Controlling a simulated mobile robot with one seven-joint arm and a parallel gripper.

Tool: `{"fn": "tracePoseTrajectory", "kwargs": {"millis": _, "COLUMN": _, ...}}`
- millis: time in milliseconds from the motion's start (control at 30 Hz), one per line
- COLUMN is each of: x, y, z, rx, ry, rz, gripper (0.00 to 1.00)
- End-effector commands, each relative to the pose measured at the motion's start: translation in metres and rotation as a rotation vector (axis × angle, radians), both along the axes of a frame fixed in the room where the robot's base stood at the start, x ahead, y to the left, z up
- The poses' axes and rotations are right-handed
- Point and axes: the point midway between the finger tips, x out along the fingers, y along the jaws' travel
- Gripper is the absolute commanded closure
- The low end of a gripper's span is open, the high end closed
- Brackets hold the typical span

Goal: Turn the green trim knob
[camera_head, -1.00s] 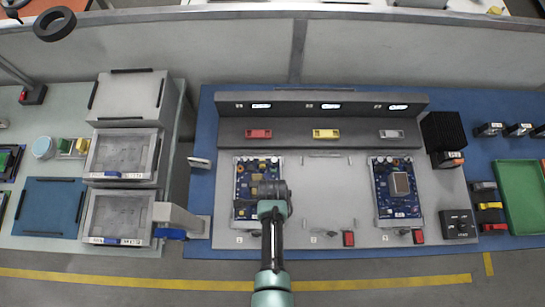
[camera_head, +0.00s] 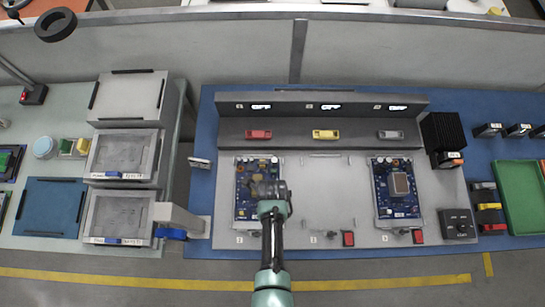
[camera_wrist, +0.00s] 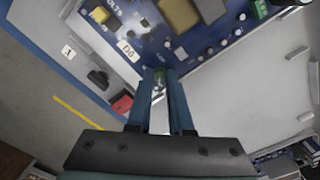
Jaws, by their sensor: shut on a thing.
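The green trim knob (camera_wrist: 159,73) is a tiny green part near the edge of the left blue circuit board. In the wrist view it sits between the fingertips, largely hidden by them. My gripper (camera_wrist: 160,78) is shut on it, with its two blue-grey fingers close together. The left circuit board (camera_wrist: 205,40) carries a gold block and small components. In the head view my gripper (camera_head: 268,189) is over this board (camera_head: 242,207) and hides part of it; the knob cannot be made out there.
A second circuit board (camera_head: 381,205) lies to the right on the same grey fixture (camera_head: 325,185). Red, yellow and grey blocks sit on the ledge behind, under several small displays. Red switches (camera_head: 348,239) line the front edge. The fixture between the boards is mostly clear.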

Motion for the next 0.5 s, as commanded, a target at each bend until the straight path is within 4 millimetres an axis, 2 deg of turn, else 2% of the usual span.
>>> {"fn": "tracePoseTrajectory", "kwargs": {"millis": 500, "x": 0.0008, "y": 0.001, "z": 0.0002, "rx": 0.002, "ry": -0.002, "rz": -0.036, "gripper": 1.0}}
